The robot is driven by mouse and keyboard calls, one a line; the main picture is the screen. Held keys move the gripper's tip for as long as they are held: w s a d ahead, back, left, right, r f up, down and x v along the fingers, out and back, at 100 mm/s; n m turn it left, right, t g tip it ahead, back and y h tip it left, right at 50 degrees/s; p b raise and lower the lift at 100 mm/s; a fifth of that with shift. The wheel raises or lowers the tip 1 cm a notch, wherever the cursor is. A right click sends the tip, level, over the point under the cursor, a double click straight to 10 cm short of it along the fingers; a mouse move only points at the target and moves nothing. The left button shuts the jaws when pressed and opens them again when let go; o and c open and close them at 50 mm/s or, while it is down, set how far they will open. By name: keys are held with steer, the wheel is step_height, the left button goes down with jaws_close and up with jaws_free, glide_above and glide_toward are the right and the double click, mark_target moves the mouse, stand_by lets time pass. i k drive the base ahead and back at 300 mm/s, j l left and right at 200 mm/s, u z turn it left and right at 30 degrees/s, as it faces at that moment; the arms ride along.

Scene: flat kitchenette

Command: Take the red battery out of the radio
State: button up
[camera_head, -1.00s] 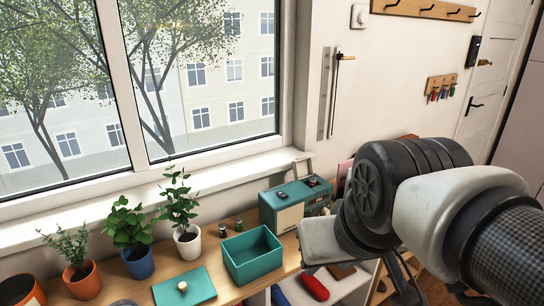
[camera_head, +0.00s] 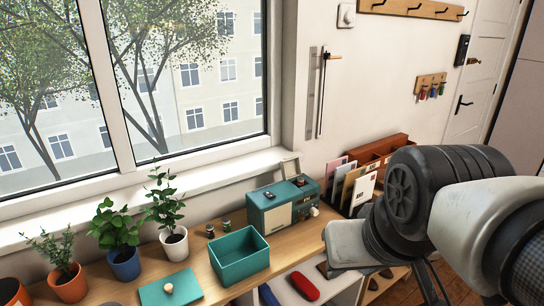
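The teal radio (camera_head: 270,217) with a cream front panel stands on the wooden shelf top, right of the open teal box. A small dark detail with a trace of red (camera_head: 299,182) shows on its top; it is too small to tell whether this is the red battery. My arm fills the right side, and its grey end part (camera_head: 350,246) is right of and in front of the radio, apart from it in the picture. Thin dark parts below the arm may be my gripper's fingers, but their opening is not clear.
An open teal box (camera_head: 240,265) and a teal lid with a knob (camera_head: 172,288) lie left of the radio. Two small cylinders (camera_head: 210,231) stand behind the box. Potted plants (camera_head: 124,262) line the left. A letter rack (camera_head: 372,160) stands right of the radio.

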mark_target(300, 180)
steer(key=i+l+u, duration=0.1)
steer(key=u, duration=0.3)
steer(key=i+l+u, duration=0.1)
steer(key=l+u, duration=0.65)
steer(key=i+l+u, duration=0.1)
steer(key=l, duration=0.75)
steer(key=l+u, duration=0.1)
steer(key=l, duration=0.7)
steer(key=i, duration=0.1)
